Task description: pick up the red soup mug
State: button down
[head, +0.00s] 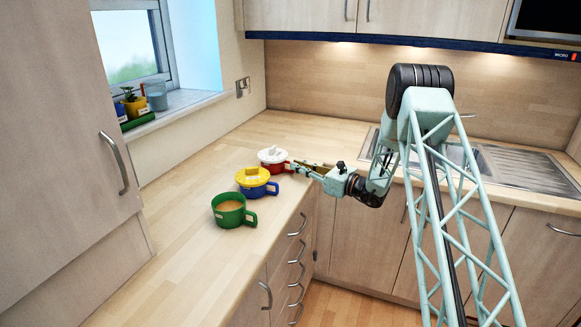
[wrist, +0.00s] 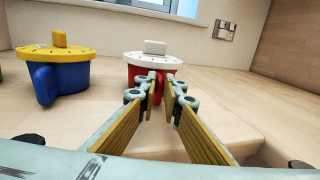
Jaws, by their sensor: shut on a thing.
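The red mug (head: 268,167) with a white lid stands upright on the wooden counter, the farthest of a row of mugs. In the wrist view the red mug (wrist: 133,73) is straight ahead, its lid (wrist: 152,58) topped by a white block-shaped knob. My gripper (head: 293,167) reaches it from the right. In the wrist view the fingertips of my gripper (wrist: 161,88) are closed in on the handle side of the mug, shut on its handle. The fingers hide most of the handle and part of the mug's front.
A blue mug (head: 258,190) with a yellow lid stands close by, its handle (wrist: 45,88) towards me in the wrist view. An open green mug (head: 230,215) with a light brown filling stands nearer. The counter edge is to their right; the sink (head: 520,168) is at the right.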

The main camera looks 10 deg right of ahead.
notch_tip(320, 180, up, 10)
jog(key=p, duration=0.2)
dwell(0.5)
dwell(0.6)
